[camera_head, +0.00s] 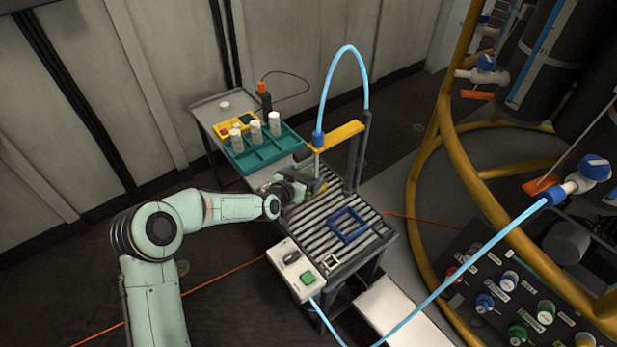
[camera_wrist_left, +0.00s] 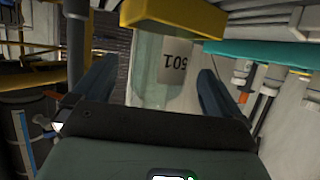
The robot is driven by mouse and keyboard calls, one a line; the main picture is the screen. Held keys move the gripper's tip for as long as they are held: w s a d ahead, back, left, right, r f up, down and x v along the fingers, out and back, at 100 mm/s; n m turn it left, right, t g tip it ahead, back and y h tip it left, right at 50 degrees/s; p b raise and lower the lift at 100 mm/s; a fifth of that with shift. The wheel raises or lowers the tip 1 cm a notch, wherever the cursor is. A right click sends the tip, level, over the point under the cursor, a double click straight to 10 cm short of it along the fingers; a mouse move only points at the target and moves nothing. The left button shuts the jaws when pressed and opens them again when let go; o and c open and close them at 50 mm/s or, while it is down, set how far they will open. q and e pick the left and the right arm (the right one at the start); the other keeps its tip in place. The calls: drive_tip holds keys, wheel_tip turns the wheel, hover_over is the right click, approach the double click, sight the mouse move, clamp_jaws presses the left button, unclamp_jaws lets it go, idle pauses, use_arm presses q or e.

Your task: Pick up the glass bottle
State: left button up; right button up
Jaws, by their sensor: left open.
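The clear glass bottle (camera_wrist_left: 147,62) stands out in the left wrist view, with a white label bearing digits. Its upper end in that view meets a yellow bar (camera_wrist_left: 172,14). My left gripper (camera_wrist_left: 160,72) is open, with one dark finger on each side of the bottle and visible gaps between. In the head view my left gripper (camera_head: 302,187) is at the roller conveyor (camera_head: 318,232), below the yellow bar (camera_head: 338,135). There the bottle is mostly hidden by the gripper, and its outline is unclear. My right gripper is not in view.
A blue hose (camera_head: 345,50) arches over the yellow bar beside a dark post (camera_head: 361,150). A teal tray (camera_head: 262,157) with white containers lies behind the gripper. A blue frame (camera_head: 348,226) lies on the rollers. A control box (camera_head: 296,275) is at the near side.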

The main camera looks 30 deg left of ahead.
sight(308, 173)
use_arm(q)
drive_tip(key=x, duration=0.3)
drive_tip(key=shift+w+f, duration=0.1)
drive_tip(key=shift+f, duration=0.1)
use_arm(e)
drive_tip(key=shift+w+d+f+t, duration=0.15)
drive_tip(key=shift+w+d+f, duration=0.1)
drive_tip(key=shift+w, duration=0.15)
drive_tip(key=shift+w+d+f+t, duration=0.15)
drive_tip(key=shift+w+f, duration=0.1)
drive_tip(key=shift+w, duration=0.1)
use_arm(q)
drive_tip(key=shift+c, duration=0.3)
drive_tip(key=c, duration=1.1)
drive_tip(key=shift+r, duration=0.15)
